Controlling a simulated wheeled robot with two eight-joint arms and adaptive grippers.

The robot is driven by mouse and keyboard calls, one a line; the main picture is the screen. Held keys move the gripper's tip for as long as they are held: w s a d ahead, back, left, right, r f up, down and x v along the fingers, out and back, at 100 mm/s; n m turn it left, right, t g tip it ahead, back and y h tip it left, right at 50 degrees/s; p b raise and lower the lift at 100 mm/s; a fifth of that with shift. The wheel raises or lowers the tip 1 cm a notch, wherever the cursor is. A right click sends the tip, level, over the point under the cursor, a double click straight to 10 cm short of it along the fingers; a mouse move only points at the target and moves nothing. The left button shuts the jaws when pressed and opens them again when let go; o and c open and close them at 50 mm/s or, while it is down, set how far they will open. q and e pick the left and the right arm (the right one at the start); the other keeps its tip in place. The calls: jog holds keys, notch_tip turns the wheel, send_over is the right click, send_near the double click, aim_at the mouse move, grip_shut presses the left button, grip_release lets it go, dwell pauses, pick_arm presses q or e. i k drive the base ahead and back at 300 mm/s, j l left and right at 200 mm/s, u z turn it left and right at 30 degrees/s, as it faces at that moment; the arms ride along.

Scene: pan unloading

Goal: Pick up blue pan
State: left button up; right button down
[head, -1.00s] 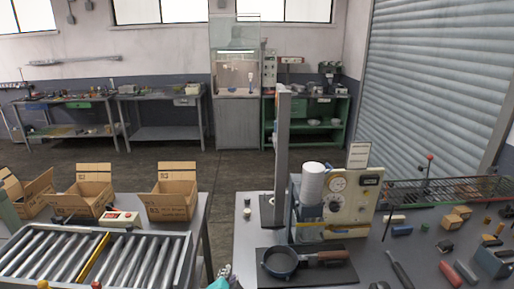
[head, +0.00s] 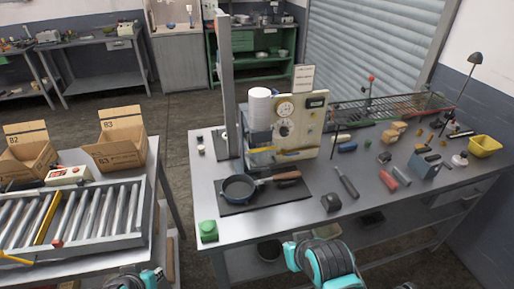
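The blue pan (head: 238,189) is a small dark-blue round pan with a brown handle (head: 287,176) pointing right. It lies upright and looks empty on a black mat (head: 262,197) near the front left of the grey workbench (head: 300,222). Teal and black parts of my arms show at the bottom edge, one at lower left and one in front of the bench. No gripper fingers are visible on either arm, and nothing of mine touches the pan.
A machine with a gauge (head: 300,128) and a white cylinder (head: 259,108) stand behind the pan beside a tall grey post (head: 228,90). A green button box (head: 208,231) is at the front left corner. Tools lie to the right. A roller conveyor (head: 90,222) stands at left.

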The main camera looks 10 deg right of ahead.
aim_at(239, 188)
jog(key=i+l+u, duration=0.15)
jog(key=l, duration=0.15)
jog(key=i+l+u, duration=0.2)
jog(key=l+u, duration=0.15)
jog(key=l, duration=0.3)
jog(key=i+l+u, duration=0.15)
jog(key=l, duration=0.2)
jog(key=k, duration=0.05)
